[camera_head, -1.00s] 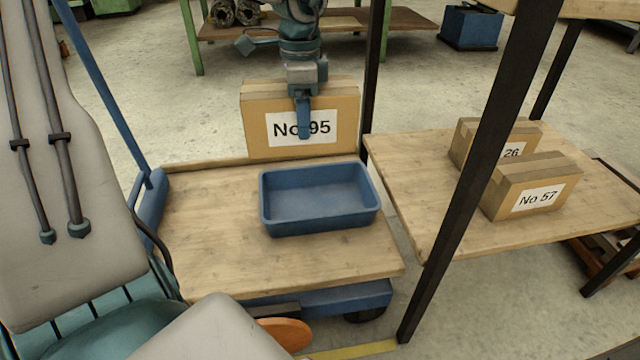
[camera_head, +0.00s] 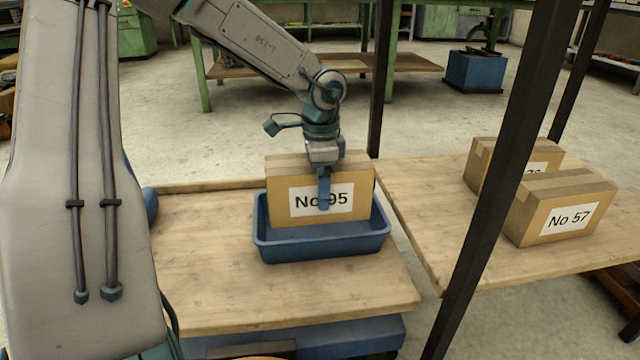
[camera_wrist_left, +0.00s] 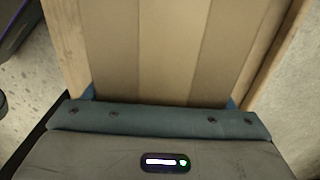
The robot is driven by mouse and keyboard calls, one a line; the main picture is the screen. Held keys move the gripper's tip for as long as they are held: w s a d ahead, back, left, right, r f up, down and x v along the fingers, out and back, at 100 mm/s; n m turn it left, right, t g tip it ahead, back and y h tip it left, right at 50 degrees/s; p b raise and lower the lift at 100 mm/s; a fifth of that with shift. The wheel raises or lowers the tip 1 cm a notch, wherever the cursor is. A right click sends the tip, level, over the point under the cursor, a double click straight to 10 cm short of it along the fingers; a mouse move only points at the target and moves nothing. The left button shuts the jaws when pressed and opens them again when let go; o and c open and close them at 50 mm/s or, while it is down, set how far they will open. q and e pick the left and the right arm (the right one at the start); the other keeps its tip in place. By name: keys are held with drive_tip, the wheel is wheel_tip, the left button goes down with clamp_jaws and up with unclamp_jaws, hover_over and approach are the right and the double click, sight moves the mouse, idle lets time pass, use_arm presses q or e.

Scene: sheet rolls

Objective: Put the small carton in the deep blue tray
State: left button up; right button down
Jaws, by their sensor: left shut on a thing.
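The small carton (camera_head: 290,213), labelled No 95, is upright in my left gripper (camera_head: 324,190). The gripper is shut on it from above, with one finger in front of the label. The carton is over the deep blue tray (camera_head: 325,248), and its lower part is within the tray's outline. Whether it touches the tray floor is hidden by the front wall. In the left wrist view the carton's top (camera_wrist_left: 160,50) fills the middle, with bits of blue tray at its sides. My right gripper is not in view.
The tray stands on a wooden cart top (camera_head: 210,285). To the right, a wooden table (camera_head: 440,215) bears a carton labelled No 57 (camera_head: 560,215) and another carton (camera_head: 485,160) behind it. A dark post (camera_head: 500,180) rises in front of that table.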

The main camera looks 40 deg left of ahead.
use_arm(q)
wheel_tip(320, 180, down, 6)
drive_tip(key=b, duration=0.3)
drive_tip(key=shift+r, duration=0.25)
drive_tip(key=o, duration=1.9)
drive_tip(key=shift+c, duration=0.2)
wheel_tip(320, 180, up, 12)
drive_tip(key=p, duration=0.7)
